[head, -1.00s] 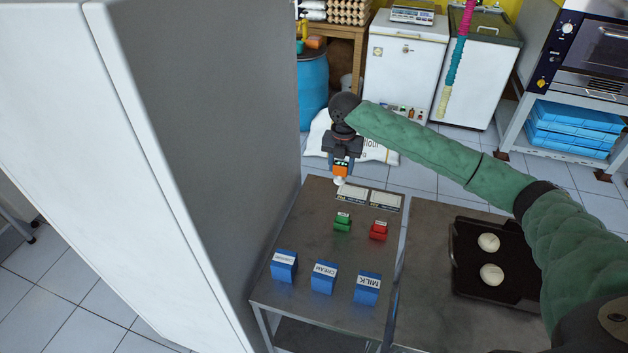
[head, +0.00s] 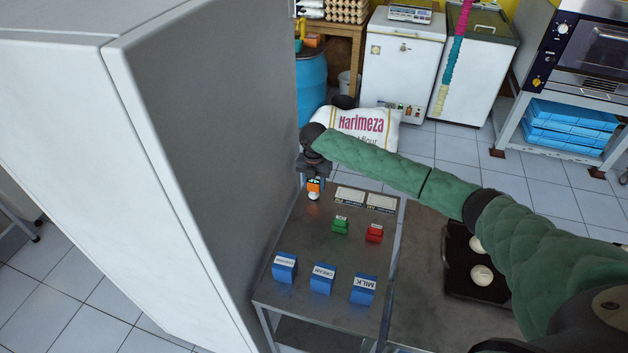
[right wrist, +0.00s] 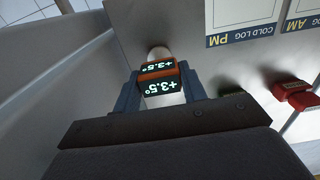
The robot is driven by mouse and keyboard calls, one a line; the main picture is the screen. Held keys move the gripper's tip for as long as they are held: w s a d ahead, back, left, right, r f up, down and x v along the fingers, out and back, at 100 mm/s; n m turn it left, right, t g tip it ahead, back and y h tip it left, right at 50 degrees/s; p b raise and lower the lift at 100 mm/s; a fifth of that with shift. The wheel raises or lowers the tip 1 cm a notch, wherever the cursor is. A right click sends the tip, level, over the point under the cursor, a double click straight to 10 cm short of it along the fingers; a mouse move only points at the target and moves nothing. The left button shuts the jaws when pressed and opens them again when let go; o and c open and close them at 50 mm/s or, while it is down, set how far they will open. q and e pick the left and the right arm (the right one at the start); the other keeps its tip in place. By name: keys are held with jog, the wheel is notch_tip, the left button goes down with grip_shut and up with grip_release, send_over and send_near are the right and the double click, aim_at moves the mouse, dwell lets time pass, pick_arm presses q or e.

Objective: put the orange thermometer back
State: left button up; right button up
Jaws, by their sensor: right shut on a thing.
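The orange thermometer (head: 314,186) is in my right gripper (head: 314,182), above the far left corner of the steel table (head: 300,243). In the right wrist view the thermometer (right wrist: 160,84) sits between the two fingers, its display reading +3.5°, with a pale rounded end beyond it. I cannot tell whether that end touches the table. Green (head: 340,227) and red (head: 374,233) items stand to its right, nearer me. My left gripper is not in view.
A tall grey cabinet (head: 215,150) stands close to the left of the table. Blue boxes labelled MILK (head: 363,290), CREAM (head: 322,280) and a third (head: 284,268) line the near side. Two log cards (head: 350,196) lie at the far edge. The table's middle left is clear.

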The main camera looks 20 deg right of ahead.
jog(key=shift+f, duration=0.15)
jog(key=shift+f, duration=0.15)
jog(key=o, duration=0.9)
